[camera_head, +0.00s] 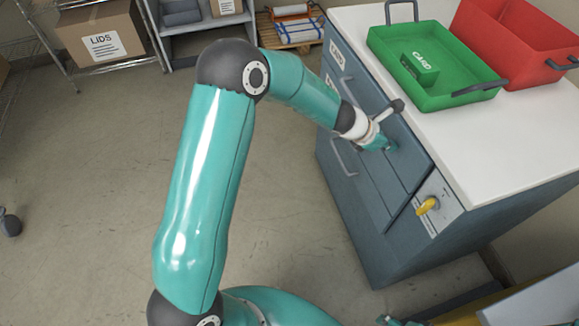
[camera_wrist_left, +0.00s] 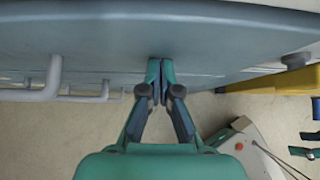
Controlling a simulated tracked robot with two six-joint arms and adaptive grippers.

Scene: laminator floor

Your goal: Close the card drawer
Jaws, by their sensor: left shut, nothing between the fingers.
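The blue-grey cabinet (camera_head: 361,238) has stacked drawers with grey bar handles. Small teal and dark tips at the head view's bottom edge may be my right gripper (camera_head: 396,321), mostly cut off.
A green tray (camera_head: 385,45) holding a block marked CARD and a red tray (camera_head: 510,45) stand on the white top (camera_head: 480,137).

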